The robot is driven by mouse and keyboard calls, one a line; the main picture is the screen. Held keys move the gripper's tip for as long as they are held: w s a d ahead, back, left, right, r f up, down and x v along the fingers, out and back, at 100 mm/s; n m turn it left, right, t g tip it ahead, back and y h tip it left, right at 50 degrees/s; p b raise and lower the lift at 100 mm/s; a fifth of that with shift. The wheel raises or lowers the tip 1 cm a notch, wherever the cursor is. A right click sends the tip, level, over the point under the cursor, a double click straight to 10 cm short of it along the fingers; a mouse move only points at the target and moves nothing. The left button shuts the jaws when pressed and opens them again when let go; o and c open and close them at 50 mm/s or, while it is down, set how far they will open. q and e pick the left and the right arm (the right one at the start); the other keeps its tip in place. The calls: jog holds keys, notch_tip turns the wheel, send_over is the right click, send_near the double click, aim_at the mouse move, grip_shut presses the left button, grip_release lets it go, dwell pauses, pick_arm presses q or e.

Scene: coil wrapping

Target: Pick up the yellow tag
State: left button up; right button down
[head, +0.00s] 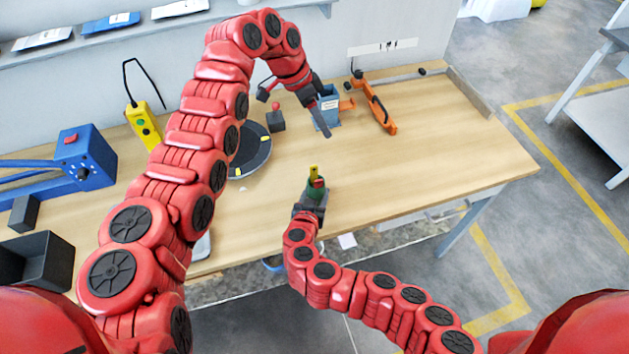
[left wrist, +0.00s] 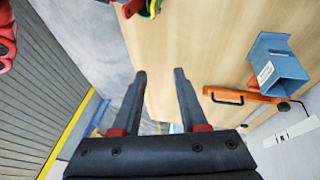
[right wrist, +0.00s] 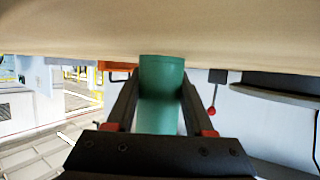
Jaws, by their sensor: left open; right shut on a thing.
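A small upright yellow piece (head: 313,172), which looks like the yellow tag, shows above a green cylinder (head: 316,190) near the table's front edge. Some yellow also shows at the top edge of the left wrist view (left wrist: 153,8), partly cut off. My right gripper (head: 312,203) is shut on the green cylinder, which also stands between its fingers in the right wrist view (right wrist: 161,95). The tag is not clear in that view. My left gripper (head: 295,112) is open and empty above the table, behind the tag and apart from it. Its spread fingers show in the left wrist view (left wrist: 160,74).
A blue-grey holder (head: 328,105) and an orange tool (head: 379,108) stand behind. A small dark block with a red knob (head: 276,121) is beside a dark round turntable (head: 252,150). A yellow control box (head: 143,123) is at left. The table's right side (head: 440,150) is clear.

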pick_arm(q)
jog(key=s+a+y, duration=0.2)
jog(key=s+y, duration=0.1)
jog(key=y, duration=0.1)
send_over(313, 167)
notch_tip(313, 167, down, 6)
jog(key=shift+m, duration=0.3)
jog(key=f, duration=0.6)
jog(key=shift+w, duration=0.2)
jog(key=shift+r, duration=0.1)
grip_shut()
dwell(0.7)
